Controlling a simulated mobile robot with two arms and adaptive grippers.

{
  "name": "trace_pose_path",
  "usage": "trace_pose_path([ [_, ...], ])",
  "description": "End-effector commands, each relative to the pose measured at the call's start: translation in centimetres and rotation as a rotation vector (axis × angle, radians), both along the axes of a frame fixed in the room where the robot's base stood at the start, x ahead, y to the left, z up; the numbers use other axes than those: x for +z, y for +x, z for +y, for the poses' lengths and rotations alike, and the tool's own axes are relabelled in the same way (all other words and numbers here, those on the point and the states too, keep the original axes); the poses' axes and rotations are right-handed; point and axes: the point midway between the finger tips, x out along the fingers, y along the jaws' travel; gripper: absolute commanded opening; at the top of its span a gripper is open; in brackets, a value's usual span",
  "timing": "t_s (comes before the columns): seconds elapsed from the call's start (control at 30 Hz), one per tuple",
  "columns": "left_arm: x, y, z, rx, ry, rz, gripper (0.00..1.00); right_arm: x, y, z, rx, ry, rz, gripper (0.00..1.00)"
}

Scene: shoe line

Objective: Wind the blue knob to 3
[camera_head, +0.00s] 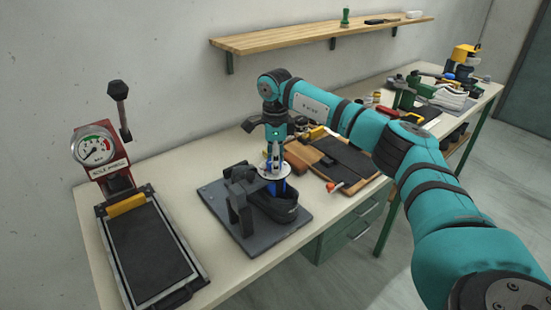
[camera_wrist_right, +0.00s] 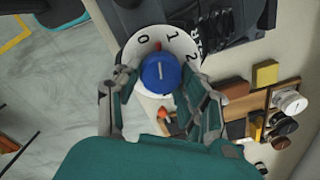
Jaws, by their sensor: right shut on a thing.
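The blue knob (camera_wrist_right: 161,74) shows in the right wrist view with a white line on its top. It sits on a white dial (camera_wrist_right: 186,44) with the numbers 0, 1 and 2 in sight; the rest of the dial is hidden. A small red mark lies at the knob's edge, between 0 and 1. My right gripper (camera_wrist_right: 158,84) has its fingers on both sides of the knob and is shut on it. In the head view my right gripper (camera_head: 274,162) points down at the white dial on the dark machine (camera_head: 241,206). My left gripper is out of view.
A press with a gauge (camera_head: 95,147) and a black plate (camera_head: 149,252) stands to the left on the bench. Behind my gripper lies a wooden board with dark pads (camera_head: 345,158). A wall shelf (camera_head: 290,42) hangs above. Tools crowd the far bench.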

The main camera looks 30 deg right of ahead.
Motion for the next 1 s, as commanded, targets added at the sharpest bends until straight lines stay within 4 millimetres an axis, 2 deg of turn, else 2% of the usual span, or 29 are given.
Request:
trace_pose_path([
  [1.0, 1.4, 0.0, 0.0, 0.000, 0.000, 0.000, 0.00, 0.2, -0.1, 0.3, -0.965, 0.000, -0.004, 0.09],
])
